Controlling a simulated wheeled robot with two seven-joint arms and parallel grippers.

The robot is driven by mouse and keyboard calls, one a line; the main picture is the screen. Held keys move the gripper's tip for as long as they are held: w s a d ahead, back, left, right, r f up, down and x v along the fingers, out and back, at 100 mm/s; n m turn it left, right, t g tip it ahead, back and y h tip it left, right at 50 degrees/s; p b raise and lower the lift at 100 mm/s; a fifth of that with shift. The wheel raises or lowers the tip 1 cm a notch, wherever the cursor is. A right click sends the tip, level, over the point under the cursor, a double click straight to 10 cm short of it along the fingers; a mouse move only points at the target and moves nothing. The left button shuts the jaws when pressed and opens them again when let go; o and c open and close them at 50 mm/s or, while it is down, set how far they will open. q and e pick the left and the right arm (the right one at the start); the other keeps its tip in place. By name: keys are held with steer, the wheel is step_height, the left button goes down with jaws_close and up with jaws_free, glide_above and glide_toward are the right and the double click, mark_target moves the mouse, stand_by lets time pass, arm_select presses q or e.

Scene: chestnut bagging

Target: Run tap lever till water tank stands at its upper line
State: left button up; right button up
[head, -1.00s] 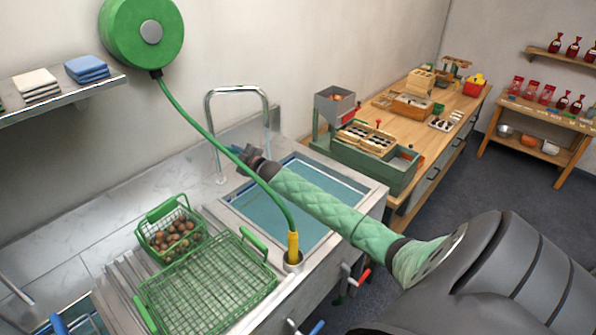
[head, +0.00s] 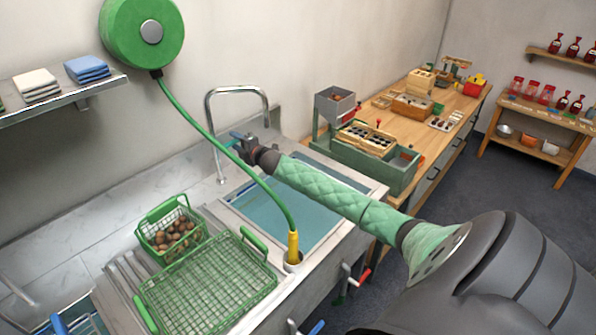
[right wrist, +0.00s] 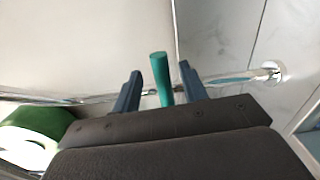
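The chrome arched tap (head: 235,90) stands behind the water tank (head: 262,212), a steel basin holding blue-green water. I cannot make out the upper line; my right arm crosses over part of the tank. My right gripper (head: 238,138) is raised at the tap, above the tank's back edge. In the right wrist view, its two dark blue fingers (right wrist: 160,70) are apart, with the green tap lever (right wrist: 160,80) between them. Gaps show on both sides of the lever. The tap's chrome pipe (right wrist: 228,80) runs behind it. My left gripper is not in view.
A green hose (head: 215,145) runs from a wall reel (head: 142,32) to a yellow nozzle (head: 293,247) at the tank's front corner. A green basket of chestnuts (head: 150,240) and an empty green wire basket (head: 210,285) stand left. A red-handled valve (head: 362,276) is at the front.

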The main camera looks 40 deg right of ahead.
steer(key=shift+o, duration=0.8)
steer(key=shift+s+d, duration=0.1)
steer(key=shift+s, duration=0.05)
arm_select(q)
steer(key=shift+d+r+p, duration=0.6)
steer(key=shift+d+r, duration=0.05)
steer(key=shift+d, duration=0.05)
arm_select(e)
steer(key=s, duration=0.8)
steer(key=shift+s+d, duration=0.3)
steer(key=shift+s, duration=0.05)
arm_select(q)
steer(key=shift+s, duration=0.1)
